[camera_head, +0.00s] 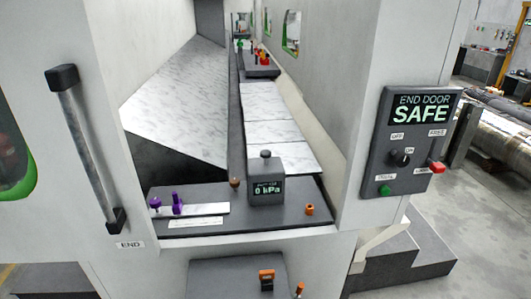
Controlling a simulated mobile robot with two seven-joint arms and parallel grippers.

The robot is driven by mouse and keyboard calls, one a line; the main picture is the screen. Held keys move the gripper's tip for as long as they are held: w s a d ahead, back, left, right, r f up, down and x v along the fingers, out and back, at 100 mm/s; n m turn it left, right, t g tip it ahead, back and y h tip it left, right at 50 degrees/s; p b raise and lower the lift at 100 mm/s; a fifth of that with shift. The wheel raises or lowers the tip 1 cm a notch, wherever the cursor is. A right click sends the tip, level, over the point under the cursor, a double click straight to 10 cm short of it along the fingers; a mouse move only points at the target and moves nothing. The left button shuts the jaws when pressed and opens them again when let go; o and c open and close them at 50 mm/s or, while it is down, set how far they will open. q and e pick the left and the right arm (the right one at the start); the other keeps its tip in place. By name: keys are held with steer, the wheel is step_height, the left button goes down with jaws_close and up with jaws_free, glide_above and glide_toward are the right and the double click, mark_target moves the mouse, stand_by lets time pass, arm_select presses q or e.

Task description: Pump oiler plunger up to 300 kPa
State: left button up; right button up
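The oiler (266,189) is a dark grey box on a dark shelf inside the machine opening. Its small display (268,188) reads 0 kPa. A rounded plunger knob (265,154) stands on top of it. Neither of my grippers shows in the head view, so what they hold cannot be seen.
The dark shelf (245,222) also bears purple knobs (177,203), a brown knob (234,183) and an orange fitting (310,209). A control panel (407,143) at right reads END DOOR SAFE. A door handle (88,150) is at left. Open floor (480,230) lies at right.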

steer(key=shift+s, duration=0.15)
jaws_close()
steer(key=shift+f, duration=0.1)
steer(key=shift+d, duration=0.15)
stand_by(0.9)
